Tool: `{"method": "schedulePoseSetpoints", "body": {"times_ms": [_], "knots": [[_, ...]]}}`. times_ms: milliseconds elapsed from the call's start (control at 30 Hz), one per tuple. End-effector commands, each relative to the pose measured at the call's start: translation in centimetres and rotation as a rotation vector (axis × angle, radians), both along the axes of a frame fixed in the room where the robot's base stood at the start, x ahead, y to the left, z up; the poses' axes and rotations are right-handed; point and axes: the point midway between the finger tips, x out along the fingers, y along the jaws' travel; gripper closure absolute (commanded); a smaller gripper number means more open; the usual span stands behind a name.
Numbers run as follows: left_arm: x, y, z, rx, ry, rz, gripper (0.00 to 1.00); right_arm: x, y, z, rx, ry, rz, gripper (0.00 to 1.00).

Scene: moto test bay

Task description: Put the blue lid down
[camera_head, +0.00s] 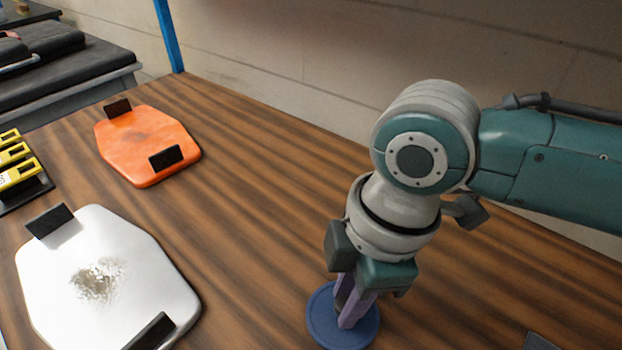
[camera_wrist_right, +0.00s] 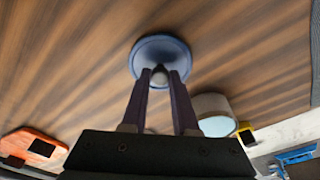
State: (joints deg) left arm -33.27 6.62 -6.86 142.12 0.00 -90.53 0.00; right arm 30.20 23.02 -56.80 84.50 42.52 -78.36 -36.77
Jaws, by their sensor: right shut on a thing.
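The blue lid (camera_head: 319,318) is a round disc at the lower middle right of the head view, below my right gripper (camera_head: 347,312). It also shows in the right wrist view (camera_wrist_right: 160,49), with a small knob between the purple fingertips. My right gripper (camera_wrist_right: 160,77) is shut on that knob and points down at the wooden table (camera_head: 250,220). The lid looks level and close to the tabletop. I cannot tell whether it touches the wood. The fingers hide part of the lid in the head view. My left gripper is not in view.
An orange plate (camera_head: 147,138) and a white plate (camera_head: 140,262), both with black blocks, lie to the left. Yellow items (camera_head: 18,175) sit at the left edge. A pale round object (camera_wrist_right: 214,115) stands near the gripper in the wrist view. Bare wood surrounds the lid.

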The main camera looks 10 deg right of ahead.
Motion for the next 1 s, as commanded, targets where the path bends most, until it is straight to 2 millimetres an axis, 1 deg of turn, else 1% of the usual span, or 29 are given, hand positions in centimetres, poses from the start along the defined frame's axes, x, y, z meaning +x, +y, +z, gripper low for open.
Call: {"method": "schedulePoseSetpoints", "body": {"times_ms": [67,100,333,567,667,767,1000], "knots": [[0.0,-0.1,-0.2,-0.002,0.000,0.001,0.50,0.0,0.0,-0.3,0.000,0.000,0.000,1.00],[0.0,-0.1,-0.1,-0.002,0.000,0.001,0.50,0.0,0.0,-0.3,0.000,0.000,0.000,0.69],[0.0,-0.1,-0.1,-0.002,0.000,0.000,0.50,0.0,0.0,-0.2,0.000,0.000,0.000,0.43],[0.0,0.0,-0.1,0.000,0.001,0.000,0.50,0.0,0.0,-0.2,0.000,0.000,0.000,0.42],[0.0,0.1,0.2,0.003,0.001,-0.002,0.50,0.0,0.0,0.4,0.000,-0.001,0.000,0.42],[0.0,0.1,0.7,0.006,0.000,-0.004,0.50,0.1,-0.2,1.8,0.001,-0.003,-0.001,0.42],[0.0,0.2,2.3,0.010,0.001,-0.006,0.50,0.0,-1.0,7.3,0.001,-0.003,0.001,0.42]]}}
